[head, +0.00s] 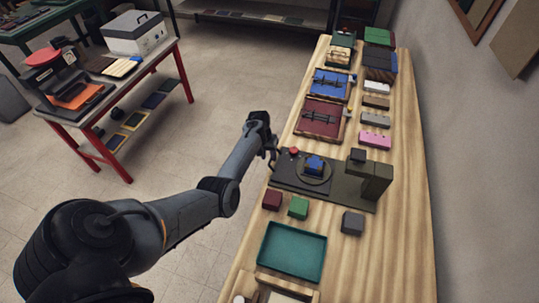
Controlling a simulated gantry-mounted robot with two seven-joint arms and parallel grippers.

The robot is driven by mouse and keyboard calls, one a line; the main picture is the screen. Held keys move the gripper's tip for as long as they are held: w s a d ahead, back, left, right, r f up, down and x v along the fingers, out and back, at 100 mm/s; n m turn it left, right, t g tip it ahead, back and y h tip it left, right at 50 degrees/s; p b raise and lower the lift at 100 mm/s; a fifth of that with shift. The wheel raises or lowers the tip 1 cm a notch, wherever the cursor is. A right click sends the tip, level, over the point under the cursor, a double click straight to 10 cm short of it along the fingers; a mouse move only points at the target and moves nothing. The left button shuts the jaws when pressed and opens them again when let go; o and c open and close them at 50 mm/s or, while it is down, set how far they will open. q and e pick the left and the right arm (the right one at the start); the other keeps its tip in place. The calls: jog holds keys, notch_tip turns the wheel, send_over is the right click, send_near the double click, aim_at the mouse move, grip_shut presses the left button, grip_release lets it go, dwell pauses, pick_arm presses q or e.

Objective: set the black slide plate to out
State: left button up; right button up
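A dark press-like device lies across the wooden bench, with a black slide plate (290,180) at its left and a dark olive upright head (376,180) at its right. A round disc (313,175) sits on the plate and carries a small blue block (315,164). A red knob (294,151) shows at the device's far left corner. My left gripper (272,160) is at the bench's left edge, close beside the plate's far left corner. I cannot tell whether it touches anything, or how wide its fingers are. My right gripper is not in view.
On the near side stand a dark red block (272,200), a green block (298,208), a dark grey block (352,222) and a green tray (292,251). Beyond lie a dark red box (320,117), a blue box (331,83) and a pink block (375,140).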

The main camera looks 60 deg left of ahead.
pick_arm(q)
jog(key=shift+w+d, duration=0.1)
jog(key=shift+d, duration=0.05)
notch_tip(320, 180, up, 11)
jog(key=s+a+p, duration=0.1)
jog(key=shift+s+a+f, duration=0.15)
jog(key=shift+a+f, duration=0.05)
jog(key=shift+a, duration=0.1)
dwell(0.5)
